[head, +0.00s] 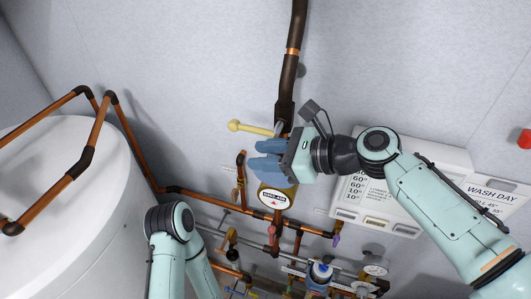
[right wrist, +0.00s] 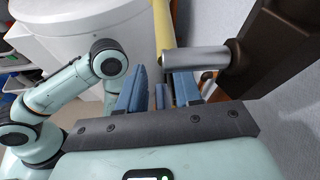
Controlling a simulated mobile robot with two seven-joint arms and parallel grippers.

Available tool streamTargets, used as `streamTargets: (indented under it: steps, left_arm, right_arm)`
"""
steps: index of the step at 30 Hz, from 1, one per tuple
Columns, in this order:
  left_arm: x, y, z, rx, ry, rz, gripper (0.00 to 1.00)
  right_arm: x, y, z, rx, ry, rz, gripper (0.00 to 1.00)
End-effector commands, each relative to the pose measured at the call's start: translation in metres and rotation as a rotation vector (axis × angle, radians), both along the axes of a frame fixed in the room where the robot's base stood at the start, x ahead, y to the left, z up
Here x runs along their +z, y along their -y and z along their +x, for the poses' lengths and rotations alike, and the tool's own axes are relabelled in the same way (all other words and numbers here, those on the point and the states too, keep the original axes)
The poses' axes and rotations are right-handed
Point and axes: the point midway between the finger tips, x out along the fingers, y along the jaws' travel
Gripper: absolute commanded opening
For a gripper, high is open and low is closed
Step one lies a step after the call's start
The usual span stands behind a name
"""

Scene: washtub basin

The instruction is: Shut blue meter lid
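A yellow-handled lever (head: 240,126) on a dark pipe (head: 292,75) is close to my right fingers. A round labelled gauge (head: 274,198) sits just below them. Copper pipes (head: 205,196), a white tank (head: 85,205) and a wall panel (head: 420,165) surround the area.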

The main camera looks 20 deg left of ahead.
Motion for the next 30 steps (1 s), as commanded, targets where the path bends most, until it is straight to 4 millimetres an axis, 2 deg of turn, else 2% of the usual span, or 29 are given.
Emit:
streamTargets:
  steps: [5, 6, 9, 20, 26, 30]
  left_arm:
    - [0.0, 0.0, 0.0, 0.0, 0.0, 0.0, 0.0]
    - [0.0, 0.0, 0.0, 0.0, 0.0, 0.0, 0.0]
    - [0.0, 0.0, 0.0, 0.0, 0.0, 0.0, 0.0]
    - [-0.005, 0.0, -0.004, 0.0, -0.004, 0.0, 0.0]
    - [-0.023, 0.0, -0.015, 0.0, -0.017, 0.0, 0.0]
    - [-0.042, 0.0, -0.026, 0.0, -0.029, 0.0, 0.0]
  right_arm:
    - [0.0, 0.0, 0.0, 0.0, 0.0, 0.0, 0.34]
    - [0.0, 0.0, 0.0, 0.0, 0.0, 0.0, 0.28]
    - [0.0, 0.0, 0.0, 0.0, 0.0, 0.0, 0.0]
    - [-0.001, 0.0, -0.003, 0.0, 0.023, -0.001, 0.0]
    - [-0.005, 0.0, -0.014, 0.0, 0.108, -0.003, 0.0]
    - [-0.01, 0.0, -0.025, -0.001, 0.212, -0.007, 0.0]
